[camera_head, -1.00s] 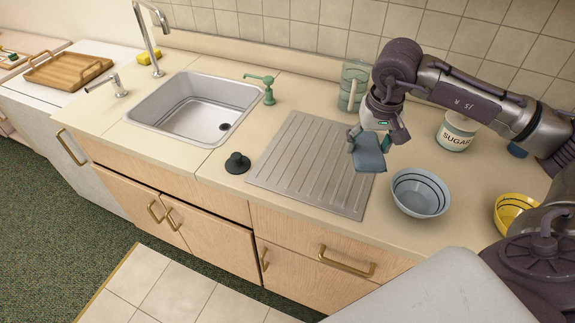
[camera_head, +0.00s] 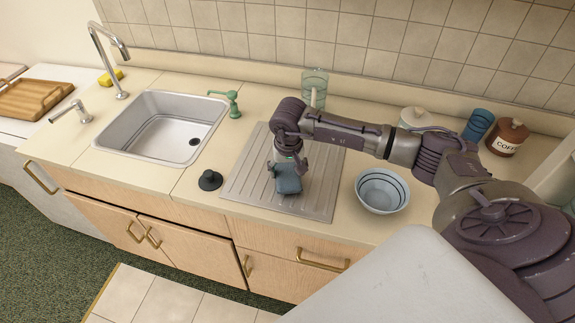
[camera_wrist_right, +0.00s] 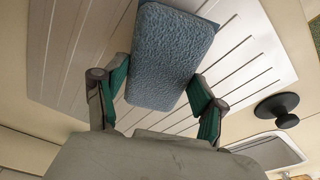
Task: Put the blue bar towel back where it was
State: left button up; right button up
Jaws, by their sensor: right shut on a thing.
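The blue bar towel (camera_head: 287,178) is a small folded blue-grey cloth. My right gripper (camera_head: 288,166) is shut on it and holds it over the ribbed metal drainboard (camera_head: 245,185). In the right wrist view the towel (camera_wrist_right: 170,55) lies between the green-padded fingers of the right gripper (camera_wrist_right: 158,95), with the drainboard (camera_wrist_right: 255,60) behind it. I cannot tell whether the towel touches the drainboard. My left gripper does not show in either view.
A bowl (camera_head: 382,190) stands right of the drainboard. A black stopper (camera_head: 209,180) sits left of it, near the sink (camera_head: 165,128). A green soap dispenser (camera_head: 231,103), a glass pitcher (camera_head: 314,88), a blue cup (camera_head: 478,125) and a coffee jar (camera_head: 507,137) stand further back.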

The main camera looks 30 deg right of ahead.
jog(key=shift+f, duration=0.2)
jog(key=o, duration=0.6)
jog(key=shift+b, duration=0.35)
jog(key=o, duration=0.4)
jog(key=shift+r, duration=0.15)
